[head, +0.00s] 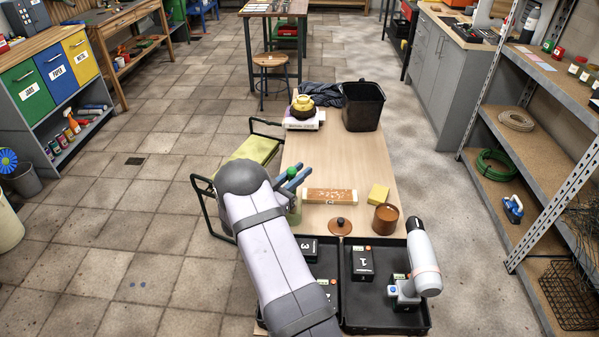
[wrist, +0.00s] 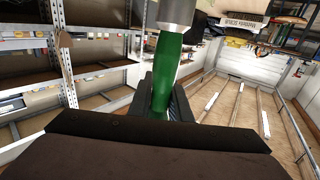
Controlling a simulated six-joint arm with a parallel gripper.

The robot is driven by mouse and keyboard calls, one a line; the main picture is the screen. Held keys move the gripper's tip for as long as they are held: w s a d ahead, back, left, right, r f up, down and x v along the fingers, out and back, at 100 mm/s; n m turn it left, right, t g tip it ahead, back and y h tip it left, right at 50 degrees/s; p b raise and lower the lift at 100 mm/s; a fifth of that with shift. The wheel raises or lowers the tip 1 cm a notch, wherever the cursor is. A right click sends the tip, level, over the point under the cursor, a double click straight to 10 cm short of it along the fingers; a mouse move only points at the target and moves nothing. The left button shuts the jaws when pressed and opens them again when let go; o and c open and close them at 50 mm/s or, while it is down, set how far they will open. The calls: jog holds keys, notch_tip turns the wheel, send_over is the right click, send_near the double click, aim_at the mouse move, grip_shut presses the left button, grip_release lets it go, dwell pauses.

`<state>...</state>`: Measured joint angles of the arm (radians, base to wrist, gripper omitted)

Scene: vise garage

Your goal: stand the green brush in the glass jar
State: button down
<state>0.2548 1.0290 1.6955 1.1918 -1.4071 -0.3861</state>
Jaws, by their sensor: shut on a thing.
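My gripper (head: 295,181), with blue fingers, is shut on the green brush (head: 292,172) above the left edge of the table. In the wrist view the brush's green handle (wrist: 165,75) sits between the dark fingers, with its silver ferrule (wrist: 178,12) at the top edge of the picture. The bristles are out of that view. A greenish, see-through shape that looks like the glass jar (head: 295,213) shows just below the gripper in the head view. My arm hides most of it, so I cannot tell whether the brush is over it or beside it.
Black trays (head: 385,325) are at the near end.

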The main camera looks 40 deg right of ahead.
aim_at(289, 180)
jog(key=c, duration=1.6)
grip_release()
jog(key=shift+o, duration=0.2)
jog(key=shift+a, duration=0.1)
jog(key=shift+s+a+b, duration=0.2)
jog(key=shift+a+b, duration=0.1)
jog(key=shift+a, duration=0.9)
jog(key=shift+s+a+b, duration=0.2)
jog(key=shift+a+b, duration=0.05)
jog(key=shift+a, duration=0.9)
jog(key=shift+s+a+b, duration=0.2)
jog(key=shift+a+b, duration=0.1)
jog(key=shift+a, duration=0.9)
